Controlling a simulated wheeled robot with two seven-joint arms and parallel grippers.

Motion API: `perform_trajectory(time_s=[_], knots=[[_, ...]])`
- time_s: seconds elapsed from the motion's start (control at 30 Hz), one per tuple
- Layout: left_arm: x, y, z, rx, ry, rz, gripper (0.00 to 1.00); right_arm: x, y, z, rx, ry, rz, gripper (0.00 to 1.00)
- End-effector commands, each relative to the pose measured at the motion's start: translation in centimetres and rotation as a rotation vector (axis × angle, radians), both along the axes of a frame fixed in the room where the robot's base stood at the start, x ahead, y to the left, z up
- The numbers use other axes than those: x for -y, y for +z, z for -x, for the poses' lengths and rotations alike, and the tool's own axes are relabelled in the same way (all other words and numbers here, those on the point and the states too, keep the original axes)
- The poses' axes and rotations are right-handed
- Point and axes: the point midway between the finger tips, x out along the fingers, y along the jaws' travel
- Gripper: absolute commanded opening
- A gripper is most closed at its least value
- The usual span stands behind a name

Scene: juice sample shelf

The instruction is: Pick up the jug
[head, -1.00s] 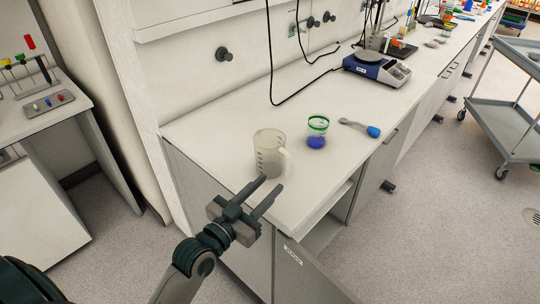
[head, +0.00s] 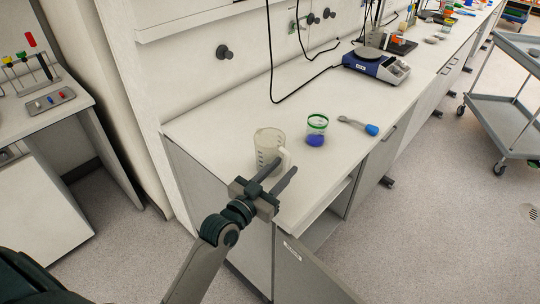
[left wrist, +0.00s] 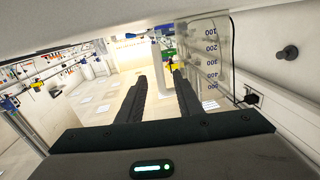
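The jug (head: 268,143) is a clear measuring jug with a handle on its right side, standing upright near the left end of the white bench. In the left wrist view the jug (left wrist: 208,55) fills the upper right, its printed scale showing. My left gripper (head: 285,165) is open at the jug's near right side, by the handle (head: 286,158). One finger overlaps the jug's lower body in the picture and the other is right of the handle. The left gripper's fingers (left wrist: 156,75) are apart in the left wrist view. I cannot tell whether they touch the jug. My right gripper is out of view.
A green-rimmed beaker (head: 316,131) with blue contents stands right of the jug, beside a blue-ended tool (head: 358,125). A blue and white scale (head: 376,66) stands further back. An open cabinet door (head: 310,272) is below the bench edge. Bare bench lies behind the jug.

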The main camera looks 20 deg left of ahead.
Motion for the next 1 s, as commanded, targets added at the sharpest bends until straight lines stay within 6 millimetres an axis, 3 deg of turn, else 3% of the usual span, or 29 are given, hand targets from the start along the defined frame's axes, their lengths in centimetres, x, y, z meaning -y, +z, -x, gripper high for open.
perform_trajectory(time_s=[0.1,0.3,0.8,0.93,1.0], knots=[[0.4,0.8,-1.6,0.0,0.0,0.002,0.33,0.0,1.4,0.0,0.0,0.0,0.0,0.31],[0.8,0.4,-3.4,0.0,0.001,0.001,0.33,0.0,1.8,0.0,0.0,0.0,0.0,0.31],[0.8,0.2,-3.5,-0.001,0.0,0.001,0.33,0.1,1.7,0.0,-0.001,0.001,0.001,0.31],[0.8,0.3,-3.5,-0.001,0.0,0.001,0.04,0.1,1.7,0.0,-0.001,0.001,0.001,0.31],[0.8,0.3,-3.5,-0.001,0.0,0.001,0.0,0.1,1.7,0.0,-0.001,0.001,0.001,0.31]])
